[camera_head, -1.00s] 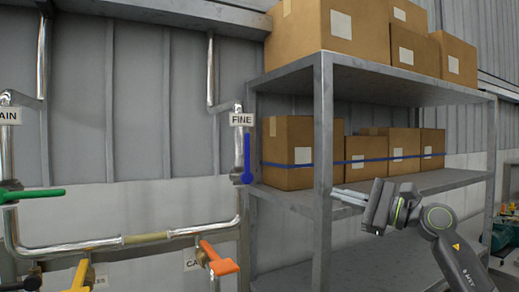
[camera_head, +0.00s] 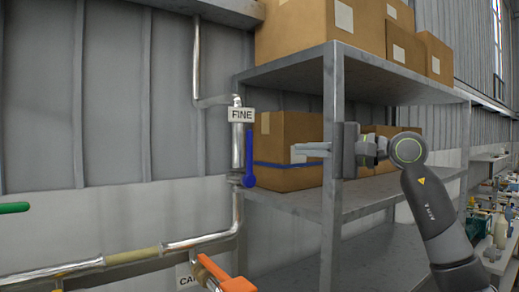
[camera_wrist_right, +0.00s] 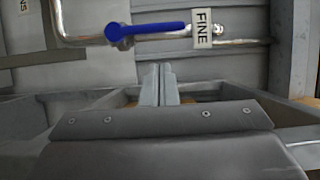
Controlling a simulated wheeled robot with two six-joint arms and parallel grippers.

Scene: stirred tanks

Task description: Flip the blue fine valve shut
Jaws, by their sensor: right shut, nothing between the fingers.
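The blue fine valve handle (camera_head: 249,158) stands upright along the vertical steel pipe, its knob end low by the valve body. The white FINE label (camera_head: 241,115) sits on the pipe just above it. My right gripper (camera_head: 297,151) is shut and empty, to the right of the handle and apart from it, pointing left. In the right wrist view the blue handle (camera_wrist_right: 147,30) lies across the top, beyond the shut fingertips (camera_wrist_right: 158,68), with the FINE label (camera_wrist_right: 202,29) at its right. My left gripper is not in view.
A grey metal shelf (camera_head: 333,90) with cardboard boxes (camera_head: 288,133) stands right of the pipe, behind my right arm. An orange handle (camera_head: 238,284) is low on the pipework, and a green handle (camera_head: 14,208) is at the left edge.

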